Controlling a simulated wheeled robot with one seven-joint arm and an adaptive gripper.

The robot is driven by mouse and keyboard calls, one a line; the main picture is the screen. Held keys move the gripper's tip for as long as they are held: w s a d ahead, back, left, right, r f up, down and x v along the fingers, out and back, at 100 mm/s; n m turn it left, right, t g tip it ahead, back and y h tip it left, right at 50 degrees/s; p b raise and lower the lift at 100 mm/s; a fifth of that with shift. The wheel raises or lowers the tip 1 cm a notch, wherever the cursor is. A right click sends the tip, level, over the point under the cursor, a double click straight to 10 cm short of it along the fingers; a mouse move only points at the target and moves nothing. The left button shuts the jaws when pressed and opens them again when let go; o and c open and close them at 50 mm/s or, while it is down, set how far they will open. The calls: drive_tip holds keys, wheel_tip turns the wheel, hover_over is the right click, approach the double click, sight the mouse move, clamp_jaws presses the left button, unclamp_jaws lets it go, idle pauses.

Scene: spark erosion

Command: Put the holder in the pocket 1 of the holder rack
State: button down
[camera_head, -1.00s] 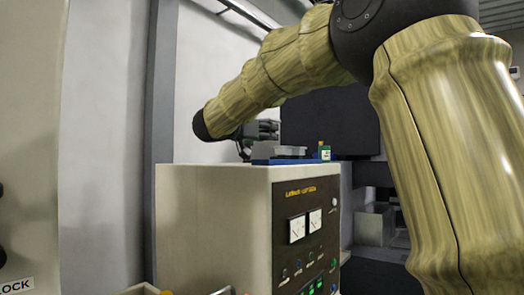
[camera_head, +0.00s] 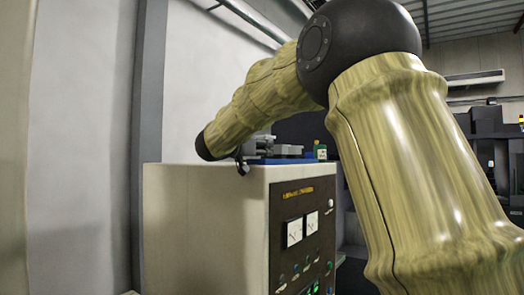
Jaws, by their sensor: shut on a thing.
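My gripper (camera_head: 241,162) is small and dark at the end of my arm, above the near top edge of the cream cabinet. It is mostly hidden behind my wrist. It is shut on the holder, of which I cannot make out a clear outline. Grey blocks (camera_head: 288,149) stand on a blue base (camera_head: 283,161) on the cabinet top, just right of and behind my gripper. I cannot tell whether these are the holder rack, and no numbered pocket can be made out.
The cream cabinet (camera_head: 205,215) has a dark front panel (camera_head: 304,232) with two meters and several knobs. A small green and yellow bottle (camera_head: 320,152) stands at the right end of the blue base. A grey post (camera_head: 149,100) and pale wall stand to the left. Dark machinery is behind my arm.

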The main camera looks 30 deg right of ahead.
drive_tip(key=shift+s+a+r, duration=0.1)
drive_tip(key=shift+s+r, duration=0.15)
drive_tip(key=shift+s, duration=0.2)
drive_tip(key=shift+s+a+r, duration=0.1)
drive_tip(key=shift+s+r, duration=0.1)
drive_tip(key=shift+s, duration=0.25)
drive_tip(key=shift+a, duration=0.1)
drive_tip(key=shift+w+f, duration=0.65)
drive_tip(key=shift+w, duration=0.1)
drive_tip(key=shift+s, duration=0.55)
drive_tip(key=shift+w+f, duration=0.2)
drive_tip(key=shift+w, duration=0.05)
drive_tip(key=c, duration=0.8)
unclamp_jaws()
drive_tip(key=shift+w+f, duration=0.1)
drive_tip(key=shift+s, duration=0.2)
